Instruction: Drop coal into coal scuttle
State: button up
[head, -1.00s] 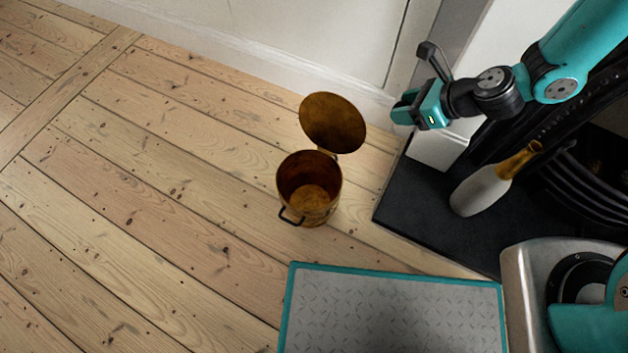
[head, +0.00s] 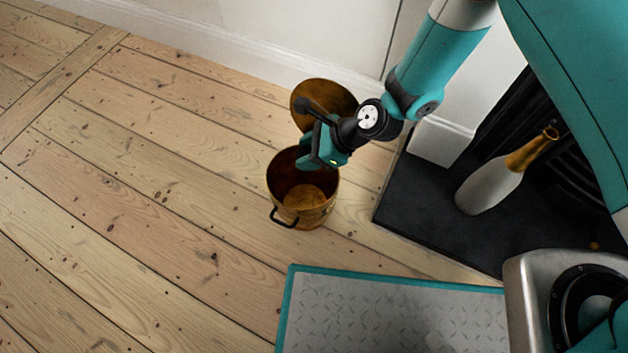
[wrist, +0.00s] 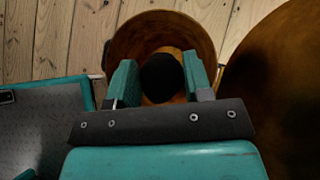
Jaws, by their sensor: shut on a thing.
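The coal scuttle (head: 304,200) is a round copper-brown bucket standing upright on the floorboards, its lid (head: 324,101) swung open behind it. In the wrist view the scuttle's rim (wrist: 160,17) shows ahead of the fingers and the lid is at the right. My gripper (head: 310,160) is over the back part of the scuttle's opening. In the wrist view my gripper (wrist: 161,80) is shut on a dark, rounded lump of coal (wrist: 161,77), seen between the two teal fingers against the scuttle's inside. The coal is hidden in the head view.
A dark hearth slab (head: 430,205) lies to the right, with a white and gold bottle (head: 497,183) on it. A white skirting board (head: 230,48) runs behind the scuttle. Bare floor is free to the left.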

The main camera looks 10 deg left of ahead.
notch_tip(320, 180, down, 6)
jog(key=b, duration=0.6)
jog(key=shift+r, duration=0.1)
jog(key=o, duration=1)
jog(key=p+v, duration=0.8)
jog(key=v, duration=0.9)
jog(key=shift+d+p, duration=0.2)
jog(key=shift+p, duration=0.15)
jog(key=shift+r, duration=0.2)
